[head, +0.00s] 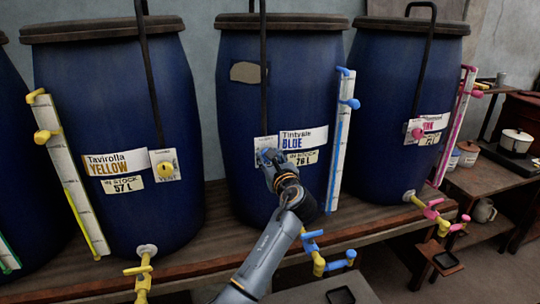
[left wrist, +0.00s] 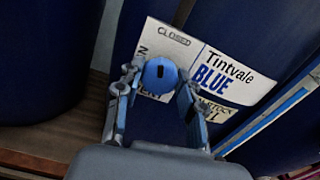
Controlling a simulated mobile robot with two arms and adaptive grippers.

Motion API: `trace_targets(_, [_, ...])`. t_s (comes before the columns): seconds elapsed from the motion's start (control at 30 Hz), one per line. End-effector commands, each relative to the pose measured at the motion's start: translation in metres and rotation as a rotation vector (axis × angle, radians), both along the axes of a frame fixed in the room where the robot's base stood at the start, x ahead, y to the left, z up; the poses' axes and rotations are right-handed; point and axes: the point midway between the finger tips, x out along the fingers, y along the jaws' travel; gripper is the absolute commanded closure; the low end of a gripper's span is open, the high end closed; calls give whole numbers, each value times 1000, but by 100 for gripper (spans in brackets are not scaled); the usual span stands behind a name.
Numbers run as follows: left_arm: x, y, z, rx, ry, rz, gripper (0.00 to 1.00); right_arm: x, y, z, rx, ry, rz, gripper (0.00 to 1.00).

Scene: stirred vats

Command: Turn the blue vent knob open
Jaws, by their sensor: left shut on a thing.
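The blue vent knob (left wrist: 160,76) is round, with a dark mark on its face, and sits on a white plate (left wrist: 160,45) on the Tintvale BLUE vat (head: 290,100). The plate reads CLOSED above the knob; lettering left of it is partly hidden. My left gripper (left wrist: 159,84) has one finger on each side of the knob and is shut on it. In the head view my left gripper (head: 269,158) covers most of the knob. My right gripper is in neither view.
The YELLOW vat (head: 110,90) stands left and a pink-marked vat (head: 400,70) right. A gauge strip (head: 340,140) runs beside the blue vat. A blue-handled tap (head: 318,262) juts out below, right of my arm. The wooden shelf (head: 205,250) runs under the vats.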

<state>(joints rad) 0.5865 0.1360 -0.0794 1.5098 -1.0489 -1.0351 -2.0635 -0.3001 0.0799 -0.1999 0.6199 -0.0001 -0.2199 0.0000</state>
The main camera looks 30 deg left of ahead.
Motion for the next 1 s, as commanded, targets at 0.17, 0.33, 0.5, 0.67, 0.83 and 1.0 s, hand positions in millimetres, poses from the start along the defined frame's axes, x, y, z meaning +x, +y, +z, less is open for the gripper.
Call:
trace_targets(0.17, [0,0,-1,-110,-126,0,93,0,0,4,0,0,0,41])
trace_targets(0.33, [0,0,-1,-215,-250,0,93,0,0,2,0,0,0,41])
trace_targets(0.5, [-1,0,-2,-320,-372,1,93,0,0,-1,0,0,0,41])
trace_targets(0.67, [-1,0,-4,-420,-488,1,93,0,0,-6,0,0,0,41])
trace_targets(0.83, [-1,0,-4,-524,-611,1,93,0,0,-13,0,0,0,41])
trace_targets(1.0, [-1,0,-4,-621,-724,1,93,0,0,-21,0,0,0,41])
